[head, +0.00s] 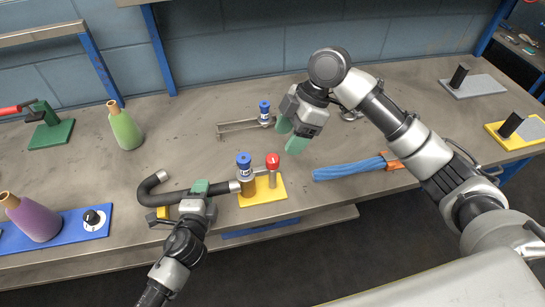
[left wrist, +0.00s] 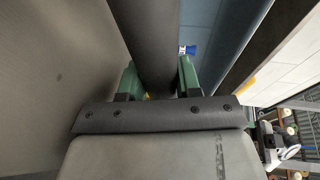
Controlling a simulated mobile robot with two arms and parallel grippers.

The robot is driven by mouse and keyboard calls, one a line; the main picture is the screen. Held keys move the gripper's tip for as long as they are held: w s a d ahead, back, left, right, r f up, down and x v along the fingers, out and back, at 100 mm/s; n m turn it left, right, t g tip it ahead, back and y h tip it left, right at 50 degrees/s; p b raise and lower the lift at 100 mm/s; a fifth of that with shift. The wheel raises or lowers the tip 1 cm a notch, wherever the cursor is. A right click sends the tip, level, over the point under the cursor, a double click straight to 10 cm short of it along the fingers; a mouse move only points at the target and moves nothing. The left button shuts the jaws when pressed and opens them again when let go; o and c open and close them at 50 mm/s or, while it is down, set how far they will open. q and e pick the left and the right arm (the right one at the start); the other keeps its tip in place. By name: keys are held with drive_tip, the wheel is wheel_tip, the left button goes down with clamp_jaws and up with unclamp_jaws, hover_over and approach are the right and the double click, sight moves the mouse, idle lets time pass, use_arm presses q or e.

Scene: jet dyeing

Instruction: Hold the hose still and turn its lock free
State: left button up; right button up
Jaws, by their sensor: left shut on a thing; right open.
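A black hose (head: 170,197) with a hooked free end lies along the front of the bench. Its other end meets a light metal collar (head: 234,186) beside a yellow base (head: 275,194); I cannot tell how the lock is set. My left gripper (head: 200,187) is shut on the hose a little left of the collar. In the left wrist view the hose (left wrist: 155,45) runs between the green fingers of my left gripper (left wrist: 157,82). My right gripper (head: 291,135) is open and empty above the bench, up and right of the yellow base.
The yellow base carries a blue-capped post (head: 244,165) and a red-capped post (head: 272,162). A metal bracket with a blue-capped part (head: 264,107) stands behind. Blue strands (head: 345,170) lie right. A green cone (head: 125,130) and purple cone (head: 36,220) stand left.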

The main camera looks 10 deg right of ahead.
sight(273, 157)
drive_tip(key=shift+t+h, duration=0.5)
drive_tip(key=shift+t, duration=0.1)
drive_tip(key=x, duration=0.3)
drive_tip(key=w+x, duration=0.1)
drive_tip(key=x, duration=0.5)
drive_tip(key=shift+w+f, duration=0.3)
drive_tip(key=shift+f, duration=0.15)
drive_tip(key=c, duration=0.9)
drive_tip(key=shift+c, duration=0.2)
